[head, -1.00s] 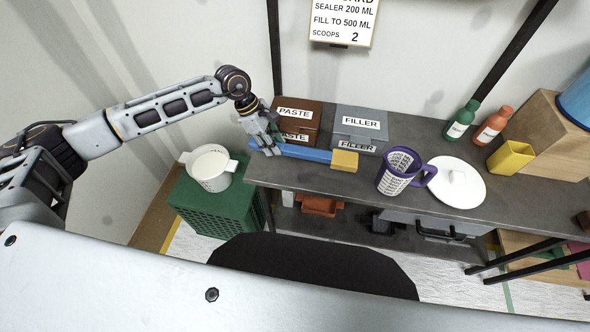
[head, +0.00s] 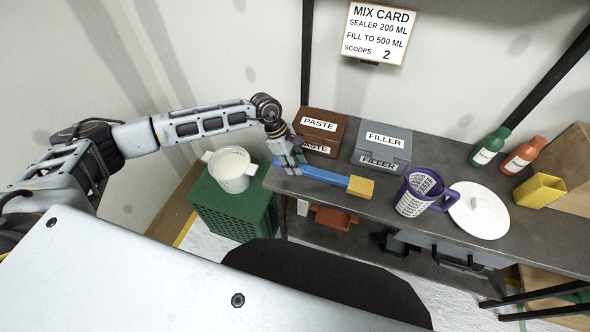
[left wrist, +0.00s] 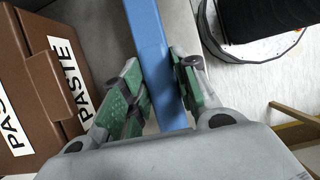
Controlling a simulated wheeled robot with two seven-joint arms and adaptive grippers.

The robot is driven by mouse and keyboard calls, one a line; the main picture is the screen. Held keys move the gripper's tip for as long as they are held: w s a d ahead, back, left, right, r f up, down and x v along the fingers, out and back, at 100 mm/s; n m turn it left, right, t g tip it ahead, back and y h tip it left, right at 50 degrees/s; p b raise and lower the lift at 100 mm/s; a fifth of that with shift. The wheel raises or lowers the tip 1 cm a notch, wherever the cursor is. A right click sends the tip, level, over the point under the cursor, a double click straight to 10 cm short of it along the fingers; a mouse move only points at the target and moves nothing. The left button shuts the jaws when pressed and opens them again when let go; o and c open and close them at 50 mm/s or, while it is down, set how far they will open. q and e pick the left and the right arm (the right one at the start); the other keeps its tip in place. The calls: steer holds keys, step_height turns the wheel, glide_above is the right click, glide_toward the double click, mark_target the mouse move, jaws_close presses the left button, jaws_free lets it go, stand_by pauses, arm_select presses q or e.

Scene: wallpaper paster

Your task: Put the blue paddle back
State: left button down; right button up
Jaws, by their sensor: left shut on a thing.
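The blue paddle (head: 322,176) has a long blue shaft and a yellow block end (head: 360,187). In the head view it lies low over the front edge of the grey bench; I cannot tell whether it touches the top. My left gripper (head: 291,167) is at the paddle's left end, in front of the brown paste box. In the left wrist view the blue shaft (left wrist: 152,50) runs between the green finger pads of the left gripper (left wrist: 160,90), which is shut on it. My right gripper is not in view.
Behind the paddle stand a brown PASTE box (head: 319,125) and a grey FILLER box (head: 384,142). A purple measuring jug (head: 418,192) and white lid (head: 480,213) are to the right. A white pot (head: 231,170) stands on a green crate (head: 233,213) at left.

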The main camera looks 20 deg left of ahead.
arm_select(q)
steer(key=shift+f, duration=1.85)
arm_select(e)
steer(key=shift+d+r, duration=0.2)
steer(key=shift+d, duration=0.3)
arm_select(q)
steer(key=shift+f, duration=0.15)
steer(key=c, duration=1.4)
jaws_free()
steer(key=shift+c, duration=0.2)
steer(key=o, duration=0.3)
steer(key=shift+o, duration=0.2)
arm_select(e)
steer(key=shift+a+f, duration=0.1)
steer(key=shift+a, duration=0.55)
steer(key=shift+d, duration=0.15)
